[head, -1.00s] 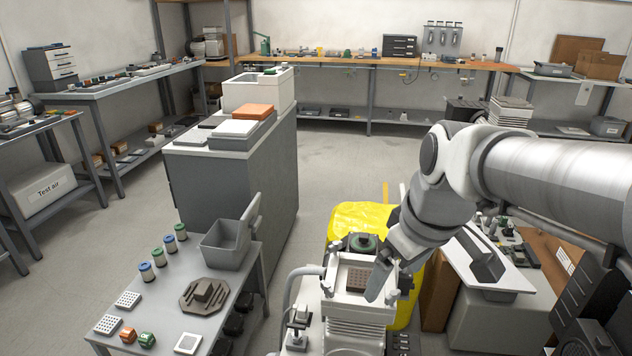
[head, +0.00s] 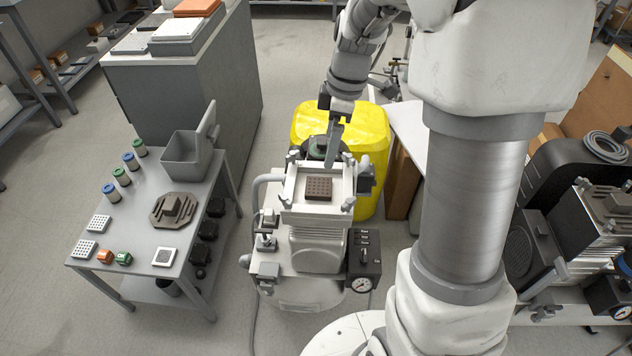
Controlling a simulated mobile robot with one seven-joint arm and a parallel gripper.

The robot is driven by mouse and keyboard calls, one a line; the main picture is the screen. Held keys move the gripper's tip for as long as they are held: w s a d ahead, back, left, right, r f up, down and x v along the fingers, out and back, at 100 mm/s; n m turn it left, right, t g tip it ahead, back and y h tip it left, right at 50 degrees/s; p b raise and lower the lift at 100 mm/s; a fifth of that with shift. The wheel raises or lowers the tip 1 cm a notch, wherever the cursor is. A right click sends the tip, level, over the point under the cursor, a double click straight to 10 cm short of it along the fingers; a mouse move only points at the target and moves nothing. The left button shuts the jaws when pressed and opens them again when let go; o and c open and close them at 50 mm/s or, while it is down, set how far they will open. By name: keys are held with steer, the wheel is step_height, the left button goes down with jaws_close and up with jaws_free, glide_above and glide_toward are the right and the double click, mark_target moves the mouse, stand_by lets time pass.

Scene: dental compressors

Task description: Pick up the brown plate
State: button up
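A small square brown plate (head: 319,188) with a grid of dark holes lies in the white square frame (head: 287,190) on top of a compressor. It is fully visible and nothing is gripping it. My gripper (head: 333,150) points down just behind the white frame, above and beyond the brown plate, near a dark round part. Its fingers are seen nearly edge-on, so their opening does not show.
The grey table (head: 140,240) holds a grey bin (head: 183,158), several capped cylinders, white perforated tiles and small coloured blocks. A yellow container (head: 372,130) stands behind the compressor (head: 318,250). A black machine (head: 560,180) stands at right.

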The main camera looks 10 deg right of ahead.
mark_target(319, 186)
steer(key=f+b, duration=0.1)
steer(key=f, duration=0.3)
steer(key=a+f+b, duration=0.1)
steer(key=f, duration=0.3)
steer(key=a+f+b, duration=0.1)
steer(key=f, duration=0.3)
steer(key=shift+w+f+b, duration=0.2)
steer(key=shift+w+b, duration=0.05)
steer(key=shift+b, duration=0.15)
steer(key=shift+c, duration=0.3)
steer(key=c, duration=1.3)
steer(key=shift+r, duration=0.1)
steer(key=shift+c, duration=0.2)
